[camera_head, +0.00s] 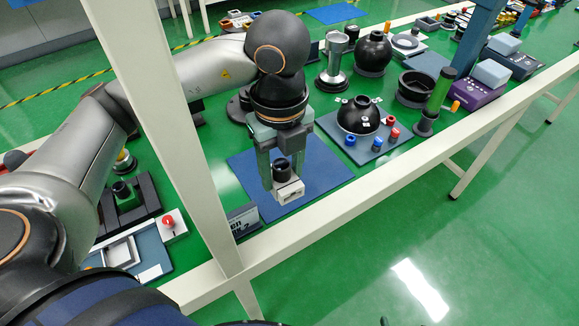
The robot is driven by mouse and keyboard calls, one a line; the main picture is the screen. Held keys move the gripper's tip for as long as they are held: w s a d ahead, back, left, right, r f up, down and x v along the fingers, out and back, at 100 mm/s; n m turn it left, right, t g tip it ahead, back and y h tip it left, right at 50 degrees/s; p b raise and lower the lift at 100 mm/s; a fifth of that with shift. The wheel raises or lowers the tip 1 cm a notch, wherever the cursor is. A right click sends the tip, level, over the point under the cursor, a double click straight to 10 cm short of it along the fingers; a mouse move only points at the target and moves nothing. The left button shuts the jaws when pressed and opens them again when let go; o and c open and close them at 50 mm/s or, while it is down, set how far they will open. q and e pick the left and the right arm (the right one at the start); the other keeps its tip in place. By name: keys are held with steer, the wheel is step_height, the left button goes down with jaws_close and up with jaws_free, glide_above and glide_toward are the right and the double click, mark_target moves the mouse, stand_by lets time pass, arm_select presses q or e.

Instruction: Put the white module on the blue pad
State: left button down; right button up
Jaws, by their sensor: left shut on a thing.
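The white module (289,192) is a small white block with a dark round part on top. My left gripper (284,178) is shut on the white module, with its fingers pointing down on both sides of it. The module is over the blue pad (322,168), near the pad's front edge. I cannot tell whether it touches the pad or hangs just above it. My right gripper is not in view.
A blue tray with a black dome (358,116) and small red and blue parts stands right of the pad. A white frame post (165,100) and front rail (380,186) border the green table. A dark sign (243,221) stands left of the pad. A red button box (171,224) is further left.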

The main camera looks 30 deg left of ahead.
arm_select(q)
steer(key=w+a+f, duration=0.1)
steer(key=w+f, duration=0.2)
steer(key=w, duration=0.1)
steer(key=w+a+f, duration=0.2)
steer(key=w+f, duration=0.1)
steer(key=w, duration=0.1)
steer(key=w+a+f+b, duration=0.1)
steer(key=w+f, duration=0.2)
steer(key=w, duration=0.1)
steer(key=shift+w+a, duration=0.15)
steer(key=shift+w+a+f, duration=0.1)
steer(key=shift+w+f, duration=0.3)
steer(key=shift+f, duration=1.6)
steer(key=shift+f, duration=0.1)
steer(key=shift+c, duration=1.3)
jaws_free()
steer(key=shift+f, duration=0.1)
step_height(320, 180, up, 12)
steer(key=shift+r, duration=0.25)
